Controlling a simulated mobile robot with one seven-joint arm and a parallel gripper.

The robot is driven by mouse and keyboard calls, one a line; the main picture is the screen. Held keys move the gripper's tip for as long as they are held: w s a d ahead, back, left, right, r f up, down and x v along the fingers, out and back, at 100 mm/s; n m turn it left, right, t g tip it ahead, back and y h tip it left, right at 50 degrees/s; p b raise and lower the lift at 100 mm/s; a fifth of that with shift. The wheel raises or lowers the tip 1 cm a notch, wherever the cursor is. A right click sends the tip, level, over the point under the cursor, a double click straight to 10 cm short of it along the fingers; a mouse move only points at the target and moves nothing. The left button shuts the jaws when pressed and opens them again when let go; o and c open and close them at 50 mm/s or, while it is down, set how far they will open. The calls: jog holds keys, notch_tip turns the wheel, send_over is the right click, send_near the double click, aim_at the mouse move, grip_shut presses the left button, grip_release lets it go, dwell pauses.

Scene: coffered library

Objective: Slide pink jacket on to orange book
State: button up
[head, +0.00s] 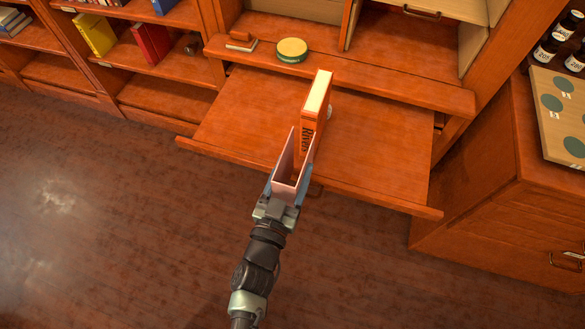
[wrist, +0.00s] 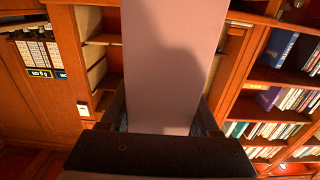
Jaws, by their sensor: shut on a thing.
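The orange book (head: 317,100) stands upright on the pulled-out wooden board (head: 240,110) in the head view, its lettered spine towards my arm. The pink jacket (head: 286,172) is a thin open sleeve at the near side of the book, its open end facing the spine. Its edges come close to the lower spine; I cannot tell whether they touch or overlap it. My gripper (head: 279,199) is shut on the jacket's near end. In the wrist view the jacket (wrist: 175,65) is a broad pale pink panel that hides the book.
A round green tin (head: 292,50) and a small stack (head: 241,42) lie on the ledge behind the board. A cabinet (head: 490,180) with a patterned board (head: 560,115) and dark bottles stands at right. Bookshelves are at left.

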aim_at(307, 131)
jog(key=shift+b+x, duration=1.1)
jog(key=shift+x, duration=1.65)
jog(key=shift+b+x, duration=1.1)
jog(key=shift+x, duration=0.25)
jog(key=shift+w+d+f+b, duration=0.2)
jog(key=shift+w+b, duration=0.45)
jog(key=shift+b, duration=0.05)
jog(key=shift+w+d+r+b, duration=0.1)
jog(key=shift+w+d+b, duration=0.15)
jog(key=shift+w+b, duration=0.45)
jog(key=shift+w+d+b, duration=0.1)
jog(key=shift+w+b, duration=0.45)
jog(key=shift+b, duration=0.25)
jog(key=shift+b+x, duration=2)
jog(key=shift+b, duration=0.25)
jog(key=o, duration=1.4)
jog(key=shift+o, duration=0.2)
